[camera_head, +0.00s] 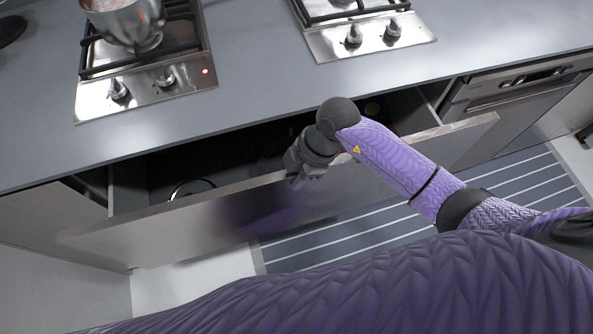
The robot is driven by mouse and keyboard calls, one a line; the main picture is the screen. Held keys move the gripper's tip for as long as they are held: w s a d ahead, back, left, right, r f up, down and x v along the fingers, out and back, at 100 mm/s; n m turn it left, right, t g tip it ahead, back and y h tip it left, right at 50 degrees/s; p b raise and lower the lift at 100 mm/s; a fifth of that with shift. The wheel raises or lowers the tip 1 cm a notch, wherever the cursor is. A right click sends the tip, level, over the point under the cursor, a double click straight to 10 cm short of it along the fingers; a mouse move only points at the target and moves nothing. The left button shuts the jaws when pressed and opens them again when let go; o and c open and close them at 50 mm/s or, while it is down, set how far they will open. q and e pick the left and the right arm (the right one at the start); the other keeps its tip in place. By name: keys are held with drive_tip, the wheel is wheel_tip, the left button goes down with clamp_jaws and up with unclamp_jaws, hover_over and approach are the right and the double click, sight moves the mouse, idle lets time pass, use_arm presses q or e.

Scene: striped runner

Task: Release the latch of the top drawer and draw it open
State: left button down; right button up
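The top drawer (190,222) under the counter stands pulled out, with a dark gap between its front panel and the counter edge. Inside it I see a round, shiny-rimmed item (192,188) at the left and something small and yellowish near the right. My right gripper (303,182) is at the top edge of the drawer front, near its middle. Its fingers point down and are small and dark, so I cannot tell if they are shut or touching the panel. No latch is visible. My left gripper is not in view.
The grey counter (255,85) holds two gas hobs (145,92), (368,36) and a metal pot (122,20) on the left one. An oven (515,88) is at the right. A striped runner (340,237) lies on the floor below the drawer.

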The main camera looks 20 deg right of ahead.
clamp_jaws()
idle(0.9)
drive_tip(key=shift+d, duration=0.1)
